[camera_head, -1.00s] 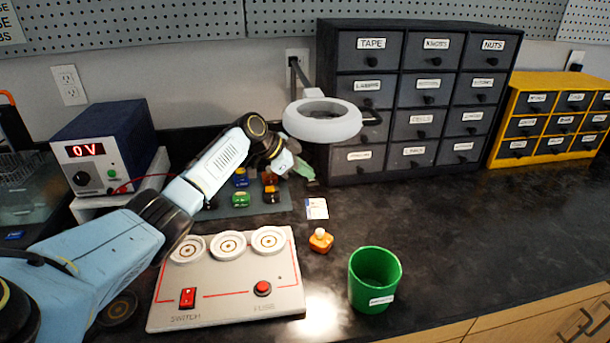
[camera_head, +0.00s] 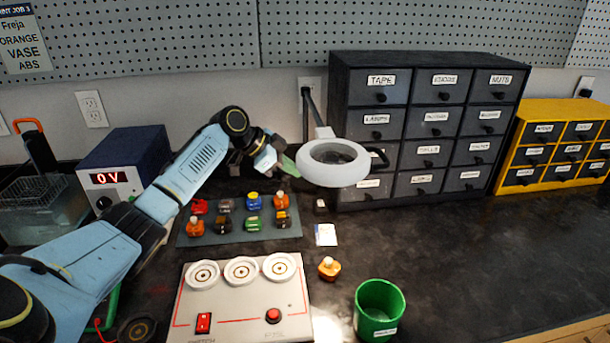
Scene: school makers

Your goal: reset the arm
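My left arm comes in from the left and reaches over the bench. My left gripper (camera_head: 284,163) is at its end, raised behind the grey mat and just left of the white ring lamp. Its green-tipped fingers are small and partly hidden behind the lamp, so I cannot tell whether they are open or shut. I see nothing clearly held in it. My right arm and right gripper are not in view.
A grey mat (camera_head: 238,236) holds several small coloured parts. In front lie a switch panel (camera_head: 243,309), an orange part (camera_head: 329,268) and a green cup (camera_head: 379,307). The ring lamp (camera_head: 333,178) hangs before dark drawers (camera_head: 425,145). The bench at right is clear.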

